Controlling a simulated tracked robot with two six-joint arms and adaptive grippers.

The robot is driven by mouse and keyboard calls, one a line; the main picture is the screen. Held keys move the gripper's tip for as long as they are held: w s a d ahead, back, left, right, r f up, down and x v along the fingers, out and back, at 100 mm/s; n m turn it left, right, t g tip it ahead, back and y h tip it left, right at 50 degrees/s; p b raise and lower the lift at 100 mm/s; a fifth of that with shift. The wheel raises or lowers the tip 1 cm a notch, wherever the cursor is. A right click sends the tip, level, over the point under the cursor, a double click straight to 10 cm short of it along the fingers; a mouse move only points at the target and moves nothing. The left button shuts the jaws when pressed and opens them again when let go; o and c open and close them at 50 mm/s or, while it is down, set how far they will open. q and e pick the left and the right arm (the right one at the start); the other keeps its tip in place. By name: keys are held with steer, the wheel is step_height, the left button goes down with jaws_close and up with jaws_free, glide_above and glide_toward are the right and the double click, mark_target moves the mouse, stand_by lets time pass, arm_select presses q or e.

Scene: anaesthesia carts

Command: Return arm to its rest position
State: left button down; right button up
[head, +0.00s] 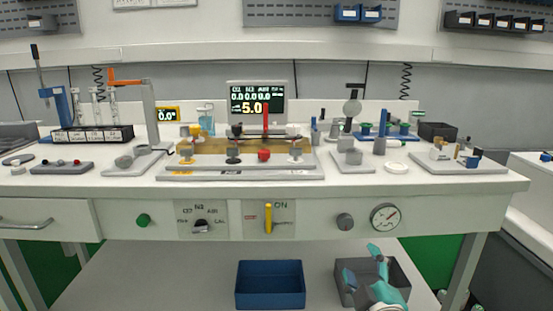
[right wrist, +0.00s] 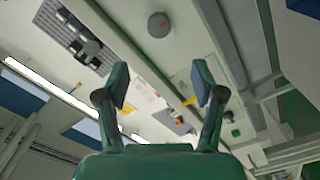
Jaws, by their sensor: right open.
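My right gripper (head: 377,260) is low at the right in the head view, in front of the bench and overlapping the grey bin (head: 407,270) on the lower shelf. In the right wrist view its two green fingers stand wide apart (right wrist: 160,84), with nothing between them. I cannot tell from the head view how far it is from the bin. My left gripper does not show.
The white bench (head: 520,186) spans the view above the gripper. Its front has a gauge (head: 385,217), a grey knob (head: 345,221), a yellow lever (head: 268,217) and a green button (head: 143,220). A blue bin (head: 270,285) stands left of the grey one.

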steer(key=d+f+g+h, duration=0.1)
steer(key=d+f+g, duration=0.25)
steer(key=f, duration=1.15)
steer(key=s+a+f+m+g+y, duration=0.1)
steer(key=s+f+g, duration=0.25)
steer(key=f, duration=0.65)
steer(key=s+f+m+g+y, duration=0.1)
steer(key=s+f+m+g, duration=0.1)
steer(key=s+f, duration=0.5)
steer(key=s+a+f+m+g+y, duration=0.1)
steer(key=s+a+f+m+g, duration=0.25)
steer(key=s+f+m, duration=0.35)
steer(key=s+a+f+m+g+y, duration=0.25)
steer(key=s+f+g, duration=0.3)
steer(key=s, duration=0.35)
arm_select(q)
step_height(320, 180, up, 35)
steer(key=p, duration=3.4)
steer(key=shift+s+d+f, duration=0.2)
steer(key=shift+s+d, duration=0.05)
arm_select(e)
step_height(320, 180, up, 34)
steer(key=m, duration=0.1)
steer(key=shift+a+r+t+h, duration=0.25)
steer(key=shift+a+t+h, duration=0.1)
steer(key=shift+h, duration=0.1)
steer(key=shift+s, duration=0.1)
